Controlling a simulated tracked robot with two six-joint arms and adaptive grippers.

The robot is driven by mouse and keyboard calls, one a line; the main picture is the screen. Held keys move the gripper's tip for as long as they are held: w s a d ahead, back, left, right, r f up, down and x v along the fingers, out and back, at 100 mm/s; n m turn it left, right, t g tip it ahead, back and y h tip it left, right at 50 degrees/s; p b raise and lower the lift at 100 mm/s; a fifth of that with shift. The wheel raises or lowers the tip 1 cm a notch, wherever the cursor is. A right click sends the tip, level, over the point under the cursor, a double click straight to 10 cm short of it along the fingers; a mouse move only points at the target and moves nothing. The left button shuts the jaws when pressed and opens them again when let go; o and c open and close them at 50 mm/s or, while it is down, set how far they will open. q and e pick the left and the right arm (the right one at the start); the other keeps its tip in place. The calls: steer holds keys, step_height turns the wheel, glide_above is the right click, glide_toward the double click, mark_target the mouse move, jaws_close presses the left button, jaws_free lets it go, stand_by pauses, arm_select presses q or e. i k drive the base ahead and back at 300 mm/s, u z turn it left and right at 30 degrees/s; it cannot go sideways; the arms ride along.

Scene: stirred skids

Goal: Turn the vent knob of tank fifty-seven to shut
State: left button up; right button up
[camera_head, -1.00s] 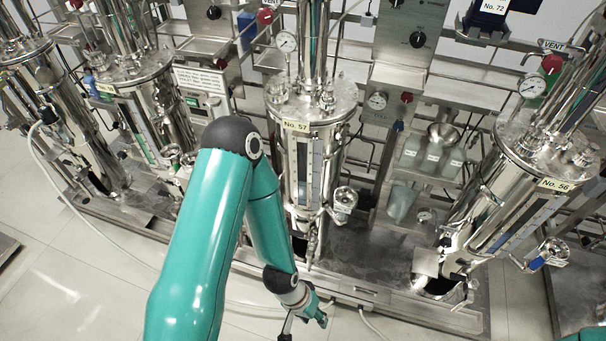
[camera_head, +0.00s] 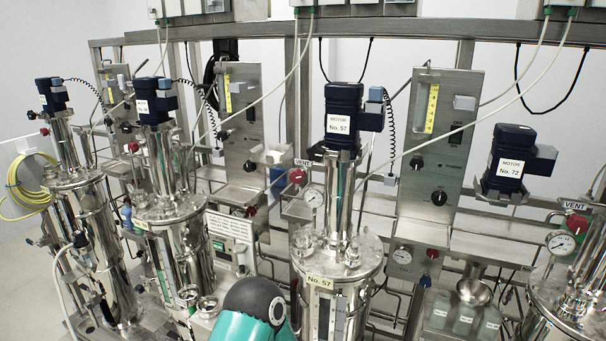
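Tank fifty-seven (camera_head: 337,262) is a shiny steel vessel in the middle, with a yellow "No. 57" label. A dark blue motor (camera_head: 343,120) marked "MOTOR No. 57" stands above it. Its red vent knob (camera_head: 297,176) sits on the rail to the left of the tank's column, by a "VENT" label (camera_head: 302,163). I cannot tell which way the knob is set. A round pressure gauge (camera_head: 314,197) is just right of and below the knob. A teal arm of mine shows only at the bottom, in front of the tank's lower left. Neither gripper is in view.
A second red vent knob (camera_head: 577,223) and gauge (camera_head: 560,242) are at the right. A steel panel (camera_head: 441,140) with black knobs stands right of the motor. A motor marked No. 72 (camera_head: 513,158) is further right. Thin hoses cross in front of the rails.

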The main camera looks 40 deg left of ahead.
mark_target(297, 175)
steer(key=u, duration=1.05)
steer(key=i, duration=0.15)
steer(key=z, duration=2.75)
steer(key=k, duration=1.1)
steer(key=u, duration=2.65)
steer(key=k, duration=0.1)
steer(key=z, duration=0.85)
steer(key=i, duration=0.35)
steer(key=u, duration=0.4)
